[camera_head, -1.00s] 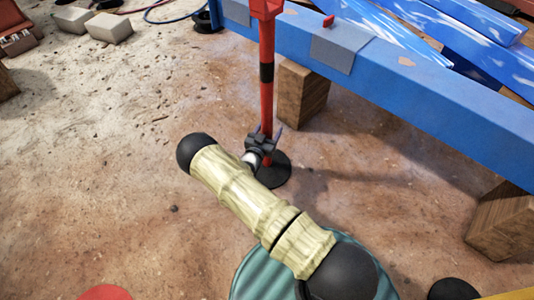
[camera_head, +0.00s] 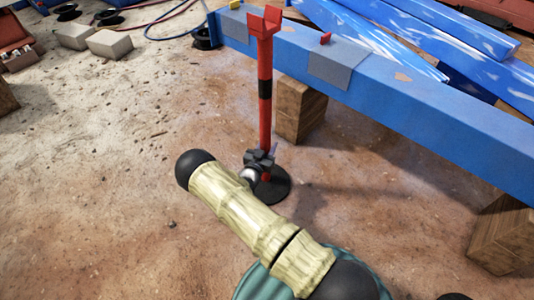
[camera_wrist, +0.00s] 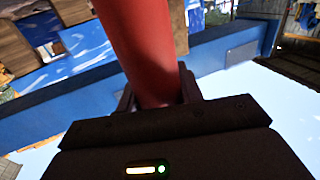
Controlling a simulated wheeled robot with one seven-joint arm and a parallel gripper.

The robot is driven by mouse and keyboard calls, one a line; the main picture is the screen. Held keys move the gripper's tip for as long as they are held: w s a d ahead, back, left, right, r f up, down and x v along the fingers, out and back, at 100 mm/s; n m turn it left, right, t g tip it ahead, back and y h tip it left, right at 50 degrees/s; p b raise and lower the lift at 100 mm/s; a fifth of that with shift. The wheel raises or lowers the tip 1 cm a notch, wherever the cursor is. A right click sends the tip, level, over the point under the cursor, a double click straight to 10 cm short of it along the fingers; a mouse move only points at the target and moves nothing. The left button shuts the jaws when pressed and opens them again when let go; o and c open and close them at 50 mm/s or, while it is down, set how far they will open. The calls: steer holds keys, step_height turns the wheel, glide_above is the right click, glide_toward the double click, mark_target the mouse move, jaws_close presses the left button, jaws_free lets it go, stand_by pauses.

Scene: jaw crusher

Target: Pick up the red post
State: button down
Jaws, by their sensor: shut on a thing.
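The red post (camera_head: 265,75) stands upright on a round black base (camera_head: 270,185), with a black band at mid-height and a forked red top. It also shows large and close in the wrist view (camera_wrist: 145,45), between the fingers. My gripper (camera_head: 262,160) is shut on the post low down, just above the base. It also shows in the wrist view (camera_wrist: 157,95). My arm hides part of the base's left side, and I cannot tell whether the base touches the ground.
A long blue beam (camera_head: 400,105) on wooden blocks (camera_head: 301,110) runs behind and right of the post. Pale blocks (camera_head: 109,43) and cables lie at the upper left. The dirt floor left of the post is mostly clear.

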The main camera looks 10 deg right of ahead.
mark_target(268, 127)
step_height(268, 127, up, 10)
steer(key=p, duration=0.5)
steer(key=shift+r+p, duration=0.15)
steer(key=shift+p, duration=0.2)
